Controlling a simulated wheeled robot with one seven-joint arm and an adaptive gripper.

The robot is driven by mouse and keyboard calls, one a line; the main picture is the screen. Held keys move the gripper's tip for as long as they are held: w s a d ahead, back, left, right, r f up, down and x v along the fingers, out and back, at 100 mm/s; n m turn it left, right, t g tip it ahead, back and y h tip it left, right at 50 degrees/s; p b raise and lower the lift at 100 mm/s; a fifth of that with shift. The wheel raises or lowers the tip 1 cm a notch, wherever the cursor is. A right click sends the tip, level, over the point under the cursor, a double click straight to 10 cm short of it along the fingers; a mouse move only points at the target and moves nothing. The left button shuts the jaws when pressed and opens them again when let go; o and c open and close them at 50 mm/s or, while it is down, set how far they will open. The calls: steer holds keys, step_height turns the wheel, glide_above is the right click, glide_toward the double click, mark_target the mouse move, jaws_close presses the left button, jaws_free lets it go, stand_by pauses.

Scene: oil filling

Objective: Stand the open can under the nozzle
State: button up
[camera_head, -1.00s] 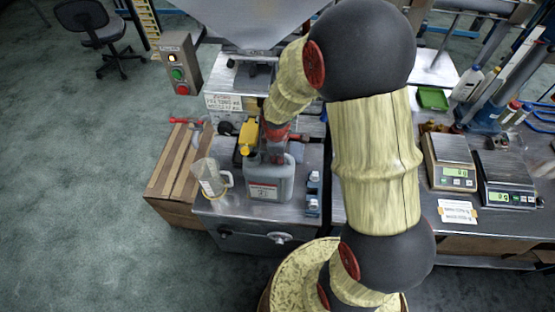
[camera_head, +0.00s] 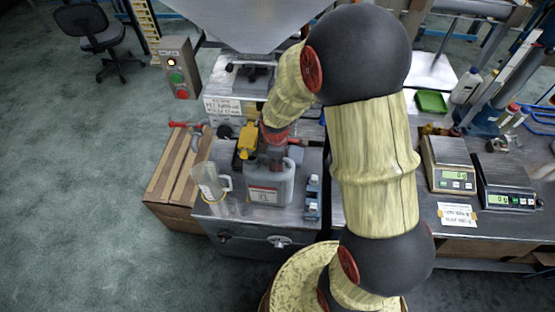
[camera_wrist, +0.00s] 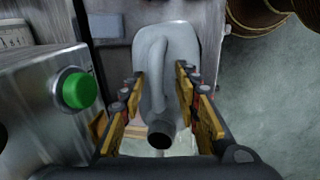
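The open grey can (camera_head: 270,185) stands upright on the metal bench, with a white label on its front. In the wrist view the can (camera_wrist: 183,45) shows from above, with its handle between the fingers and its dark open mouth nearer the camera. My gripper (camera_head: 274,155) is down at the top of the can. In the wrist view my gripper (camera_wrist: 160,80) has its fingers apart, one on each side of the handle, with small gaps seeming to show. The nozzle cannot be made out; a large grey hopper (camera_head: 245,25) hangs behind the can.
A yellow part (camera_head: 248,138) is close behind the can. A button box (camera_head: 180,68) stands at back left. Two scales (camera_head: 452,165) are on the right bench.

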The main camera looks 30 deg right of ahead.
step_height(320, 180, up, 12)
steer(key=s+a, duration=0.1)
steer(key=shift+s, duration=0.4)
steer(key=shift+a+f+m, duration=0.1)
steer(key=shift+f+m, duration=0.05)
steer(key=shift+m, duration=0.15)
steer(key=s+a+r+m+t+b, duration=0.1)
steer(key=s+a+r+m+b, duration=0.1)
steer(key=s, duration=0.3)
steer(key=s+a+r+m+b, duration=0.1)
steer(key=s+a+m+b, duration=0.1)
steer(key=s+m+b, duration=0.2)
steer(key=s+a+r+m+t+y+b, duration=0.1)
steer(key=s+a+r+m+b, duration=0.1)
steer(key=s, duration=0.5)
steer(key=m+b, duration=0.1)
steer(key=m, duration=0.1)
steer(key=shift+s+r+m+t, duration=0.3)
steer(key=shift+s+r+m, duration=0.05)
steer(key=shift+s+m, duration=0.05)
steer(key=shift+s+a+r+t+b, duration=0.35)
steer(key=shift+r+t+b, duration=0.25)
steer(key=shift+b, duration=0.5)
steer(key=shift+c, duration=0.2)
steer(key=c, duration=0.5)
